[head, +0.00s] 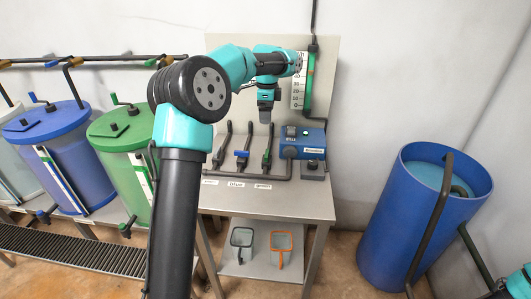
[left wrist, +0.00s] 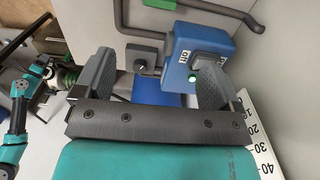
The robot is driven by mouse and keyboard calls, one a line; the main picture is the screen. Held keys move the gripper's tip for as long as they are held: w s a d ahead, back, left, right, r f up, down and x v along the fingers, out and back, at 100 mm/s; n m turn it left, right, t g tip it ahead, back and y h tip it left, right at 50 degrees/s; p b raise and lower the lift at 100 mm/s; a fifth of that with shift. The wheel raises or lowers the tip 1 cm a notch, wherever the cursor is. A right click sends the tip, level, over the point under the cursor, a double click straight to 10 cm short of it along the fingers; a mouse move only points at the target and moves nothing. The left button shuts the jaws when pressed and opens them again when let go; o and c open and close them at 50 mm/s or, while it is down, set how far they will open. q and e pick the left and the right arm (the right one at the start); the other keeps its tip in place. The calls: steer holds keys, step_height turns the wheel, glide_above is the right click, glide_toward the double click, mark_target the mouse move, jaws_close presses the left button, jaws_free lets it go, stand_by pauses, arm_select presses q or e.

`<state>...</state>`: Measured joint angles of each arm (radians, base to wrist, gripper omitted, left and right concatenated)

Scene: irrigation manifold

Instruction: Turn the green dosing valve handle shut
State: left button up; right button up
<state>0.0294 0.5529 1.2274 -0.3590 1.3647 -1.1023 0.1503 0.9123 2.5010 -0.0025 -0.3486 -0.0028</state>
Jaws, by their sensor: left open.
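The green valve handle (head: 267,157) is a small green lever on a dark upright pipe, the rightmost of three valves on the bench. It stands near upright, right of the blue-handled valve (head: 242,154). My left gripper (head: 265,118) points down, above and apart from the green handle. In the left wrist view my left gripper's two fingers (left wrist: 155,85) are spread, with a blue surface between them that I cannot name. The green handle is not clear in that view. Only pieces of my right arm show at the head view's lower right corner.
A blue pump box (head: 303,141) stands close right of the green valve, and shows in the left wrist view (left wrist: 196,52). A gauge board (head: 299,95) is behind my left wrist. A blue barrel (head: 385,220) stands right of the bench, a green drum (head: 120,165) left.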

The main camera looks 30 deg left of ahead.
mark_target(267, 153)
arm_select(q)
steer(key=shift+f, duration=0.1)
step_height(267, 153, down, 17)
steer(key=shift+f, duration=0.15)
stand_by(0.5)
steer(key=c, duration=0.9)
